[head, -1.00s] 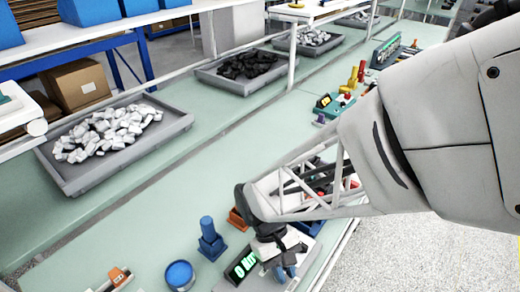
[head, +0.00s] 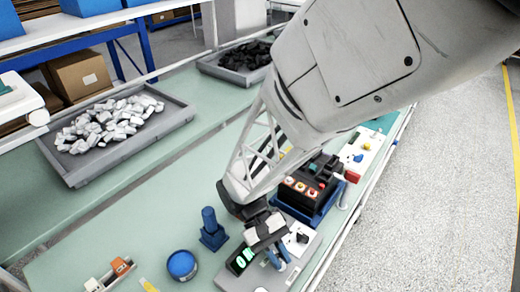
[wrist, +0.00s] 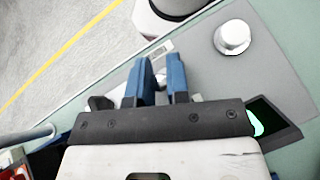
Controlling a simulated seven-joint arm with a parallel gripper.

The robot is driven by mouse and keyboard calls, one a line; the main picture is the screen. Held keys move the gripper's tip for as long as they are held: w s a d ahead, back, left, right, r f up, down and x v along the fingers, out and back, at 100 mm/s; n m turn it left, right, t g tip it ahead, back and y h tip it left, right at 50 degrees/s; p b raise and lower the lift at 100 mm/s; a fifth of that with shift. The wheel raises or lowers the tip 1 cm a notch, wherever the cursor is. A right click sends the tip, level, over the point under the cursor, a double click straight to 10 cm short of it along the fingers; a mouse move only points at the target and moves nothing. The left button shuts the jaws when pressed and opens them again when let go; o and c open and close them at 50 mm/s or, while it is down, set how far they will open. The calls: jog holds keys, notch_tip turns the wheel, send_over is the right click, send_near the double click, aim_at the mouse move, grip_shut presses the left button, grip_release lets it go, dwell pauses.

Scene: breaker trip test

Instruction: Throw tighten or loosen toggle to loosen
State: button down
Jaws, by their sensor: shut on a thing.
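The grey device plate (head: 312,244) lies near the front edge of the bench, with a lit green display (head: 240,260) at its left. In the wrist view the plate (wrist: 275,62) carries a round metal knob (wrist: 232,37), and the display (wrist: 262,120) is at the right. My gripper (head: 279,262) points down over the plate. In the wrist view its blue fingers (wrist: 160,78) are close together with a narrow gap.
A grey tray of white pieces (head: 60,172) is farther back.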

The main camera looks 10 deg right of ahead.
dwell(0.4)
jog(key=c, duration=1.1)
grip_release()
jog(key=shift+w+r, duration=0.1)
jog(key=shift+v, duration=3.8)
jog(key=shift+a, duration=0.1)
jog(key=shift+d+r+t+y, duration=0.3)
jog(key=shift+d+r, duration=0.25)
jog(key=s+d+r+m+t+y, duration=0.1)
jog(key=d+r+m+t+y, duration=0.1)
jog(key=d+r+t, duration=0.4)
jog(key=s+d+r+m+t+y, duration=0.2)
jog(key=d+r+t, duration=0.3)
jog(key=r, duration=0.4)
jog(key=shift+s+d+t+y, duration=0.3)
jog(key=shift+d+t, duration=0.05)
jog(key=shift+t, duration=0.05)
